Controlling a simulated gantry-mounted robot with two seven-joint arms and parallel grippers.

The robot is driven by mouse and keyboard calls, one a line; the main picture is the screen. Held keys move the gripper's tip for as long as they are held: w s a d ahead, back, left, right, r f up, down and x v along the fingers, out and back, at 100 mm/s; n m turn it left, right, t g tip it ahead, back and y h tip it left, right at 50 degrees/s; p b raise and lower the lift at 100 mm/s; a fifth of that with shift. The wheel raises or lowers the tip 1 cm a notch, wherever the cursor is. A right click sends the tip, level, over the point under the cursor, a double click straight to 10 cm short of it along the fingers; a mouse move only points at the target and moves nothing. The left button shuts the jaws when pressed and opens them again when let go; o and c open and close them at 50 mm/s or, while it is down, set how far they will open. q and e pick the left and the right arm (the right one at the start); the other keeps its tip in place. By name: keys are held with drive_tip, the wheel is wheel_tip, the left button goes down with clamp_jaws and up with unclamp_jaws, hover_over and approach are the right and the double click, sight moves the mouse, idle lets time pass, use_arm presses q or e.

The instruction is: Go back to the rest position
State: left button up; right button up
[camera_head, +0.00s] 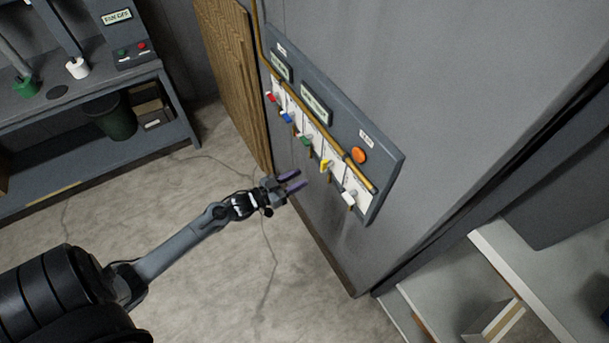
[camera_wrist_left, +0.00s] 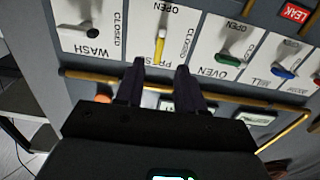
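My left gripper (camera_head: 296,181) is in front of the lower part of a grey wall panel (camera_head: 385,160) in the head view. Its two dark fingers are apart with nothing held between them. In the left wrist view the open fingers (camera_wrist_left: 160,82) point at the panel, and the yellow lever (camera_wrist_left: 160,46) shows in line with the gap between them. I cannot tell whether the fingers touch it; in the head view the yellow lever (camera_head: 326,165) looks clear of them. My right gripper is in neither view.
The panel also carries red (camera_head: 271,97), blue (camera_head: 286,117), green (camera_head: 305,140) and white (camera_head: 349,198) levers, a brass rail and an orange button (camera_head: 360,156). A workbench (camera_head: 100,90) stands at left, shelves (camera_head: 450,295) at lower right. Open floor lies below the arm.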

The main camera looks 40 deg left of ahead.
use_arm(q)
drive_tip(key=shift+s, duration=0.2)
idle(0.3)
drive_tip(key=s+d+r+n+g+y, duration=0.15)
drive_tip(key=s+d, duration=0.25)
drive_tip(key=d, duration=0.4)
drive_tip(key=s+d+g, duration=0.3)
drive_tip(key=s+d, duration=0.1)
drive_tip(key=d, duration=0.5)
drive_tip(key=s+r+g+y, duration=0.3)
drive_tip(key=s+g, duration=0.6)
drive_tip(key=s, duration=0.3)
wheel_tip(320, 180, up, 15)
drive_tip(key=s+p, duration=0.1)
drive_tip(key=p, duration=1.4)
drive_tip(key=shift+s+r+m+p, duration=0.2)
drive_tip(key=shift+m+p, duration=0.1)
drive_tip(key=shift+m, duration=0.15)
